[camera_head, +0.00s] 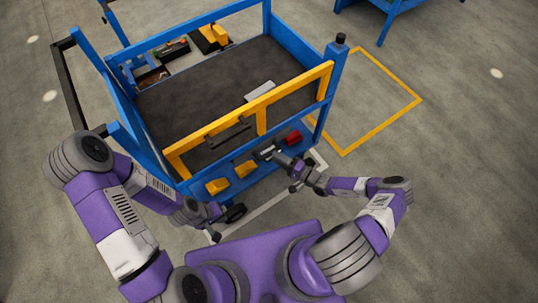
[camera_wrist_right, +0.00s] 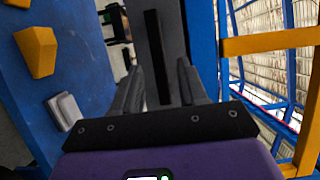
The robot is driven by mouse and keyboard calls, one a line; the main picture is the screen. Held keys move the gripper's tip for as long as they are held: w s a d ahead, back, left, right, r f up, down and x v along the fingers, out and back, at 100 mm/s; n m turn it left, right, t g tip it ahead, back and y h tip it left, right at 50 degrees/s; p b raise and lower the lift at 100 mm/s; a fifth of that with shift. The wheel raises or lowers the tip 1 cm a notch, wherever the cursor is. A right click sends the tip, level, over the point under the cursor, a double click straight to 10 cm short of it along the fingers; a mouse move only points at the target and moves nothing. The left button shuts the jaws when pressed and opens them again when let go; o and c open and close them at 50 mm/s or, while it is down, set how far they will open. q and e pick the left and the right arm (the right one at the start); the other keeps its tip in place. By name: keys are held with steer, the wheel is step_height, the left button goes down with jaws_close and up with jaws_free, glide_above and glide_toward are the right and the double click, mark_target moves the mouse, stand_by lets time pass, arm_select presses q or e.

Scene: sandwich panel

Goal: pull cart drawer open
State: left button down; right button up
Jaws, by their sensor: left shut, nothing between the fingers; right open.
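The blue cart (camera_head: 329,90) stands in front of me with a dark top surface (camera_head: 215,85). A yellow frame (camera_head: 290,88) runs along its near side, with a dark handle-like bar (camera_head: 228,130) on it. I cannot tell clearly which part is the drawer front. My right gripper (camera_head: 270,153) is open at the cart's near side, below the yellow frame. In the right wrist view its fingers (camera_wrist_right: 160,90) stand on either side of a grey bar with a black slot; contact is unclear. My left gripper (camera_head: 238,212) is shut and empty, low in front of the cart.
A blue lower panel (camera_wrist_right: 75,45) carries yellow blocks (camera_head: 217,186), a red piece (camera_head: 293,138) and a grey block (camera_wrist_right: 65,110). Yellow and dark items (camera_head: 210,37) lie at the cart's far side. Yellow floor tape (camera_head: 385,123) borders clear floor on the right.

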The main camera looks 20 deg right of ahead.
mark_target(269, 153)
steer(key=shift+b+x, duration=0.5)
steer(key=shift+x, duration=1.85)
steer(key=shift+c, duration=0.3)
jaws_close()
